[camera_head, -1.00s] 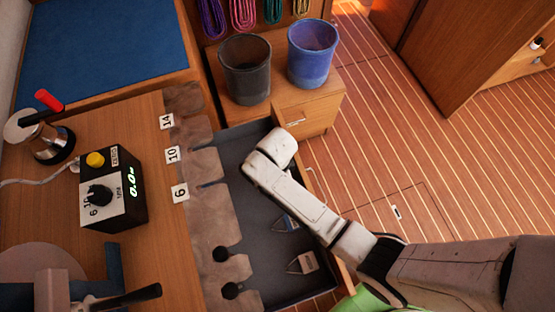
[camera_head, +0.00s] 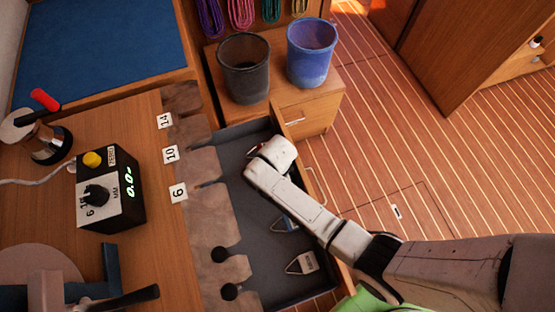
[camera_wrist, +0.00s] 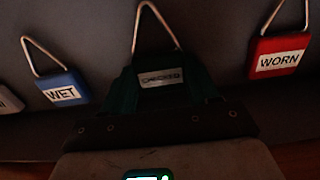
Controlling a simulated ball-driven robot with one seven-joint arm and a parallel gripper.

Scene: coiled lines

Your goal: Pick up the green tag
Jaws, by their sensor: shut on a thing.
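The green tag (camera_wrist: 160,68) is dark in the wrist view, with a pale label that seems to read CHECKED and a wire loop rising from it. My gripper (camera_wrist: 163,88) is shut on it, with the tag between the fingers. In the head view my arm's end is over the grey drawer (camera_head: 235,150), and it hides the fingers and the green tag. I cannot tell whether the tag still touches the drawer floor.
A blue WET tag (camera_wrist: 62,90) lies left of the green tag, and a red WORN tag (camera_wrist: 278,56) lies right. A whitish tag (camera_head: 302,263) lies at the drawer's near end. Drawer walls surround them. Two buckets (camera_head: 244,72) (camera_head: 311,58) stand beyond.

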